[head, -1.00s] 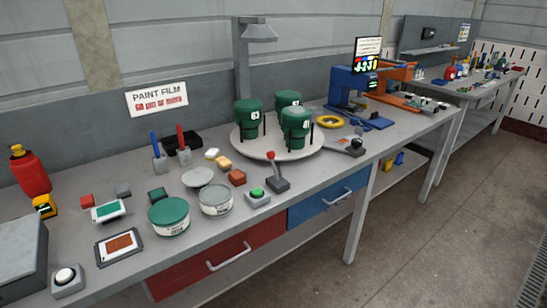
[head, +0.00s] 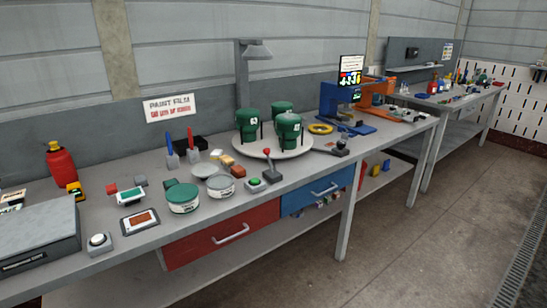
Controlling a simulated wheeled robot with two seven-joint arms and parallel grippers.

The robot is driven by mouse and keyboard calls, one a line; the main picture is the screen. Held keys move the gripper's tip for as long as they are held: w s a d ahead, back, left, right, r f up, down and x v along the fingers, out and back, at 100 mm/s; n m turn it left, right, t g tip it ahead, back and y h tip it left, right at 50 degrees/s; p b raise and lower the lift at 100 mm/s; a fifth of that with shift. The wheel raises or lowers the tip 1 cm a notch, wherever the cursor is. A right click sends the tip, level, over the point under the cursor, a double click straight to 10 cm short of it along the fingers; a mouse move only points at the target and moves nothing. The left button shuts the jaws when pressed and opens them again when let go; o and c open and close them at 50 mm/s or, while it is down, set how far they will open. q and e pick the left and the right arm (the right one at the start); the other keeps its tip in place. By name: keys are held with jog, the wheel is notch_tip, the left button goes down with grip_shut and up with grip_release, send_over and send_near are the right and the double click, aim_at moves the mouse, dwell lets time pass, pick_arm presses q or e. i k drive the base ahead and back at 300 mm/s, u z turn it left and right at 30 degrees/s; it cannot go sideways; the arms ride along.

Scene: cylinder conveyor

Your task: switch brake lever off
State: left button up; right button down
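Two levers stand on the grey workbench (head: 150,241); I cannot tell which one is the brake lever. One has a red knob on a dark grey base (head: 272,177), near the front edge just in front of the round turntable (head: 243,147). Its stick tilts slightly left. The other has a black knob on a grey base (head: 340,151), right of the turntable. Three green canisters (head: 288,128) stand on the turntable. Neither of my grippers is in view.
A green button box (head: 256,185), tins (head: 182,198) and a grey case (head: 38,240) stand along the front. A blue press (head: 333,102) stands at the back right. Red (head: 225,232) and blue (head: 320,190) drawers hang below. The floor at right is clear.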

aim_at(267, 152)
jog(key=z, duration=0.3)
jog(key=i, duration=0.45)
jog(key=z, duration=0.7)
jog(key=i, duration=1.65)
jog(key=u, duration=0.95)
jog(key=i, duration=0.75)
jog(key=u, duration=0.55)
